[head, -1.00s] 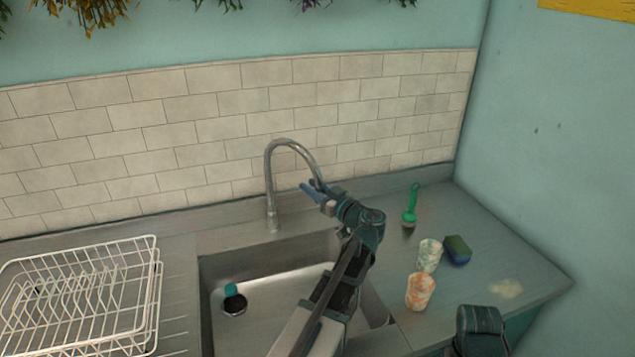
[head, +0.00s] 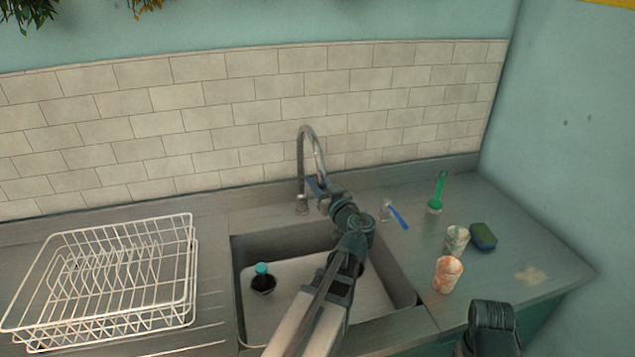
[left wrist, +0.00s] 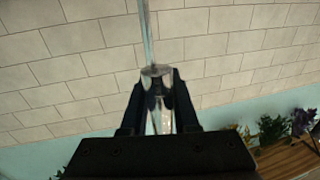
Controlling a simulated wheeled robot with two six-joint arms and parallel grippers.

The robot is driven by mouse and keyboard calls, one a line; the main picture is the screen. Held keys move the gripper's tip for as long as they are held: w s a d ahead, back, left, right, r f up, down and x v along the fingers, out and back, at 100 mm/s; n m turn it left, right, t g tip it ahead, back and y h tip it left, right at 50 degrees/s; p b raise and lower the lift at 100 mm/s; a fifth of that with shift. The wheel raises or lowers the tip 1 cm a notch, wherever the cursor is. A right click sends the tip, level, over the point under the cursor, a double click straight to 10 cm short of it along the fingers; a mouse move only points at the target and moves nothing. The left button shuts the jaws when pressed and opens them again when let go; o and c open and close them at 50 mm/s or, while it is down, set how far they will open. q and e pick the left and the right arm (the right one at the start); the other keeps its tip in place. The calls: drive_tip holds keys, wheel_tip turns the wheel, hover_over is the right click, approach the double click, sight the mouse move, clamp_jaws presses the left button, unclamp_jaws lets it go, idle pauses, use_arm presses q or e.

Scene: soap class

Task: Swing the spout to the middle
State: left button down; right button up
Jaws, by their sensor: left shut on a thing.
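The steel tap's curved spout (head: 301,160) rises behind the sink and arches forward and slightly right, over the back edge of the basin. My left gripper (head: 320,187) is shut on the spout's down-turned end. In the left wrist view the spout's end (left wrist: 157,72) sits between the two fingers, with its thin tube running up out of the picture. My right gripper is not in view; only a dark part of my right arm shows at the bottom.
The sink basin (head: 290,318) holds a dark bottle with a teal cap (head: 262,280). A white dish rack (head: 195,275) stands left.

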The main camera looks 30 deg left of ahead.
use_arm(q)
drive_tip(key=shift+s, duration=0.1)
idle(0.3)
drive_tip(key=c, duration=0.7)
unclamp_jaws()
